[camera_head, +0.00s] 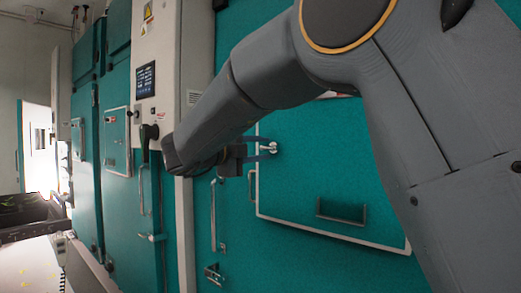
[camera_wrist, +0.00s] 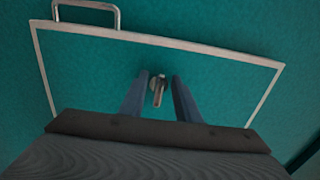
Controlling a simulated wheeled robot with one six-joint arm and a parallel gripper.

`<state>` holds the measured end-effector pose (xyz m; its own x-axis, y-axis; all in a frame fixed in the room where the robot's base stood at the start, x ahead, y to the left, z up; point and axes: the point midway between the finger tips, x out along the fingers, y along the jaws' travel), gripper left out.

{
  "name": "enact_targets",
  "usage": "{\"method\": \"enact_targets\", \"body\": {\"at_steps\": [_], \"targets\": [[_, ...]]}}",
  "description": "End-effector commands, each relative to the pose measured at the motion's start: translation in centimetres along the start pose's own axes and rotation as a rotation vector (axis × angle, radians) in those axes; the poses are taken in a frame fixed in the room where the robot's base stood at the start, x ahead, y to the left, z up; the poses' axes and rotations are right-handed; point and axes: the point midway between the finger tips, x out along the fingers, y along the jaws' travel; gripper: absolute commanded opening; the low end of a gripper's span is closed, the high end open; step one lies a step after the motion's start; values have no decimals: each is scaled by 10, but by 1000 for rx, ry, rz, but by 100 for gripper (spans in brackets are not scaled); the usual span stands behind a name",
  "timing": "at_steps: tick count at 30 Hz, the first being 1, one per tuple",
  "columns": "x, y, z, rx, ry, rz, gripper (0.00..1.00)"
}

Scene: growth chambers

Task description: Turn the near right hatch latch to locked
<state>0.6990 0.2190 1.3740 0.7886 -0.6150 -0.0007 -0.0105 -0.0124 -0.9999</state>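The hatch latch (camera_head: 271,147) is a small silver knob with a short lever on a teal hatch (camera_head: 300,183) edged in pale trim. In the wrist view the latch (camera_wrist: 158,89) shows between my two fingertips, its lever pointing toward the bottom of the picture. My gripper (camera_wrist: 160,88) is open, with one finger on each side of the latch and a narrow gap to each. In the head view my gripper (camera_head: 263,150) reaches the latch from the left. Whether a finger touches the latch cannot be told. My arm covers the hatch's upper part in the head view.
A metal handle (camera_head: 252,186) stands beside the hatch edge; it also shows in the wrist view (camera_wrist: 87,14). A dark bracket (camera_head: 341,212) sits low on the hatch. A long door handle (camera_head: 213,215) and a grey column with a screen (camera_head: 146,80) stand left.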

Motion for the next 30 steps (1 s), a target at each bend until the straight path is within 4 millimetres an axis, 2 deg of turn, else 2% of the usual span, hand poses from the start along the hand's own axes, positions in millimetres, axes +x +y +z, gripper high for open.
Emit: {"method": "enact_targets", "body": {"at_steps": [5, 12, 18, 22, 30], "targets": [[-9, 0, 1, 1, -2, 0, 30], [-47, 1, 2, 2, -4, 0, 30], [-71, 1, 1, 1, -2, 0, 30], [-78, 0, 0, 1, -1, 0, 30], [-78, 0, 0, 0, 0, 0, 30]]}}
